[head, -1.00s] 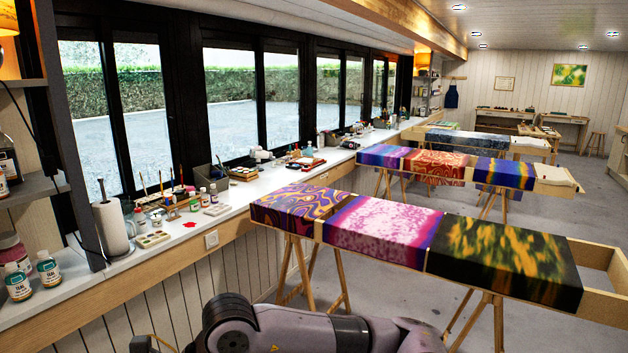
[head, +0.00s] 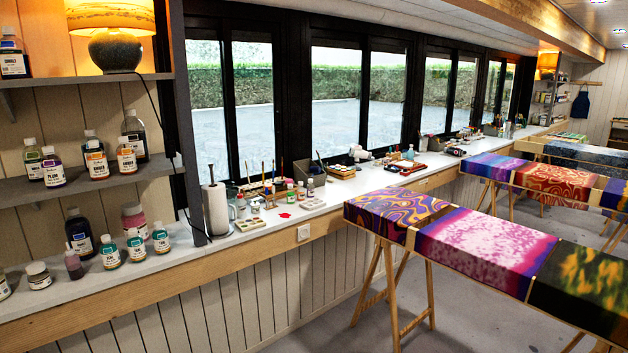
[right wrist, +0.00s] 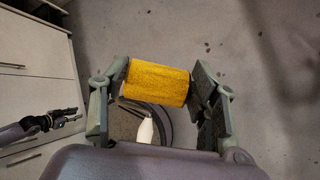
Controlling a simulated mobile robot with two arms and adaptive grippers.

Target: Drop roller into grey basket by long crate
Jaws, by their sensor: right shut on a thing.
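In the right wrist view, my right gripper (right wrist: 159,90) is shut on a yellow roller (right wrist: 158,82), which lies crosswise between the two fingers, above the grey floor. A white piece (right wrist: 145,130) shows below the roller; I cannot tell if it belongs to it. My left gripper (right wrist: 68,117) shows small at the left of the right wrist view; its jaws are too small to read. Neither gripper is in the head view. I see no grey basket and no long crate in either current view.
A long white counter (head: 180,257) runs under the windows, with paint bottles and a paper towel roll (head: 216,210) on it. Shelves (head: 90,185) with bottles and a lamp (head: 112,38) stand at left. A trestle frame with patterned cloths (head: 480,243) stands at right.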

